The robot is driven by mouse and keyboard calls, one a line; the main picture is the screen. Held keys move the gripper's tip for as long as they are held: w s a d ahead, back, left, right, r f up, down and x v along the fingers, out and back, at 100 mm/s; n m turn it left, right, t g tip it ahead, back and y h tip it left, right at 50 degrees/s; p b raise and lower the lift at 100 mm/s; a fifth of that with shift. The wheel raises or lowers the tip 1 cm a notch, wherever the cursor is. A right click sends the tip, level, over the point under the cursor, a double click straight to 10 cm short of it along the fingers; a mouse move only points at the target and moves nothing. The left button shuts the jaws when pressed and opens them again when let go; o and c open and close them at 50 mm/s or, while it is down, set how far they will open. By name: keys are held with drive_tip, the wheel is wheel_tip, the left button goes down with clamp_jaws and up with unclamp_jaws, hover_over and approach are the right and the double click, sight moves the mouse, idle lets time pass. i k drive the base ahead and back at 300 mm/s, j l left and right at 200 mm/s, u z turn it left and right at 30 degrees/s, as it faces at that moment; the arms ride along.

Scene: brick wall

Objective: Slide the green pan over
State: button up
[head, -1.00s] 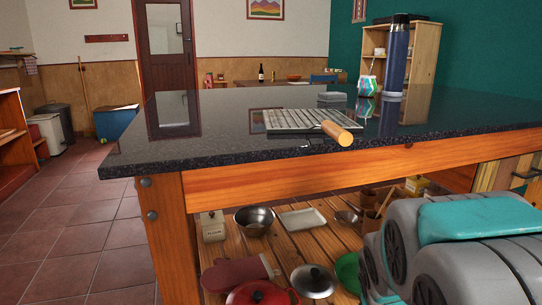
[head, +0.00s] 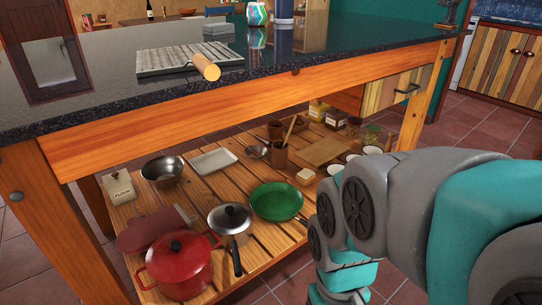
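The green pan (head: 276,201) sits on the slatted wooden lower shelf (head: 222,238) under the dark-topped table, in the middle of the head view. Its dark handle points toward the lower right, close to my arm. My grey and teal arm fills the lower right of the view. My gripper is not visible, so I cannot see its fingers.
Brown pots, a wooden board (head: 321,151) and white bowls stand behind and right. The tabletop (head: 300,55) overhangs the shelf.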

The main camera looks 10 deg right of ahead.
sight(274, 202)
drive_tip(key=i+j+z, duration=0.5)
drive_tip(key=z, duration=0.35)
drive_tip(key=j, duration=0.1)
